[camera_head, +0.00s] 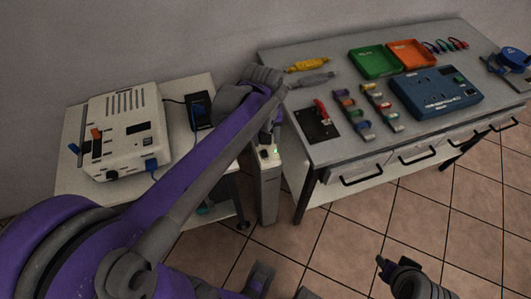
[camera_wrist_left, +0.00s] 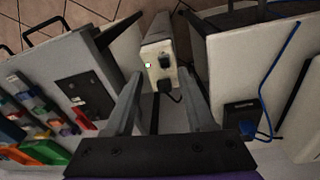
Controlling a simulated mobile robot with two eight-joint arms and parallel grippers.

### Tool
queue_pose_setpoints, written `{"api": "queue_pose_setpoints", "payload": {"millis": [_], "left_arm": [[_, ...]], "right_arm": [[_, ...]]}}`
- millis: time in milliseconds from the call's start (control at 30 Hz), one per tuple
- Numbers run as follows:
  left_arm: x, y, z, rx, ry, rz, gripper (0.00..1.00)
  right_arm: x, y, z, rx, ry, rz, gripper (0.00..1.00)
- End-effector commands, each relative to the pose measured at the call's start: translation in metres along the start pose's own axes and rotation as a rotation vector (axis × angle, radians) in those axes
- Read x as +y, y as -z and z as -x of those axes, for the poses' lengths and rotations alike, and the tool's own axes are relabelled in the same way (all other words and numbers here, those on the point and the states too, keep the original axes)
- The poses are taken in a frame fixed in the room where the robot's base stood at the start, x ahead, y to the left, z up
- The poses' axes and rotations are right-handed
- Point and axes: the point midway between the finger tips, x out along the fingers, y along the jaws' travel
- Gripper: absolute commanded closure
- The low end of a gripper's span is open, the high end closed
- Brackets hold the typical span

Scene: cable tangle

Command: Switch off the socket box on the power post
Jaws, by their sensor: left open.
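The power post (camera_head: 268,195) is a pale narrow pillar standing in the gap between two tables. Its socket box is at the top, with a small green light (camera_head: 276,152) in the head view. In the left wrist view the socket box (camera_wrist_left: 153,49) shows a dark fitting, a small lit spot at its left and a black plug (camera_wrist_left: 164,86) with a cable. My left gripper (camera_wrist_left: 162,78) is open, with its fingers apart and pointing toward the box; nothing is between them that I can see held. My right gripper (camera_head: 388,268) is at the lower right, away from the post; its jaws are unclear.
The left table holds a white device (camera_head: 126,130) and a black adapter (camera_head: 199,111) with cables. The right workbench (camera_head: 320,153) carries a black switch plate (camera_head: 316,126), green and orange trays and a blue unit (camera_head: 436,92). Table edges flank the post closely. Tiled floor is open in front.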

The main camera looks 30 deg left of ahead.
Motion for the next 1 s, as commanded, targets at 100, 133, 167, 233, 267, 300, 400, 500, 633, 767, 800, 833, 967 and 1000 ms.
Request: {"api": "queue_pose_setpoints", "payload": {"millis": [100,133,167,233,267,300,400,500,633,767,800,833,967,1000], "left_arm": [[0.001,0.025,-0.017,-0.047,0.033,0.106,0.45],[0.001,0.029,-0.019,-0.056,0.039,0.126,0.45],[0.001,0.032,-0.021,-0.063,0.044,0.142,0.45],[0.0,0.037,-0.024,-0.074,0.052,0.169,0.45],[0.0,0.038,-0.025,-0.077,0.054,0.175,0.45],[0.0,0.039,-0.027,-0.08,0.056,0.18,0.45],[0.0,0.038,-0.036,-0.081,0.057,0.183,0.45],[-0.001,0.037,-0.051,-0.08,0.056,0.182,0.45],[-0.002,0.035,-0.077,-0.08,0.056,0.181,0.45],[-0.003,0.033,-0.101,-0.079,0.056,0.181,0.45],[-0.003,0.032,-0.107,-0.079,0.056,0.181,0.45],[-0.004,0.032,-0.112,-0.079,0.056,0.18,0.45],[-0.004,0.03,-0.125,-0.079,0.055,0.18,0.45],[-0.004,0.03,-0.128,-0.079,0.055,0.18,0.45]], "right_arm": [[0.0,-0.006,-0.009,-0.004,0.0,0.0,0.55],[0.0,-0.006,-0.009,-0.004,0.0,0.0,0.55],[0.0,-0.007,-0.01,-0.004,0.0,0.0,0.55],[0.0,-0.007,-0.011,-0.005,0.0,0.0,0.55],[0.0,-0.008,-0.011,-0.005,0.0,0.0,0.55],[0.0,-0.008,-0.012,-0.005,0.0,0.0,0.55],[0.0,-0.008,-0.012,-0.005,0.0,0.0,0.55],[0.0,-0.009,-0.014,-0.006,0.0,0.0,0.55],[0.0,-0.011,-0.017,-0.007,0.0,0.0,0.55],[0.0,-0.013,-0.02,-0.008,0.0,0.0,0.55],[0.0,-0.013,-0.02,-0.008,0.0,0.0,0.55],[0.0,-0.014,-0.021,-0.008,0.0,0.0,0.55],[0.0,-0.015,-0.022,-0.009,0.0,0.0,0.55],[0.0,-0.015,-0.022,-0.009,0.0,0.0,0.55]]}}
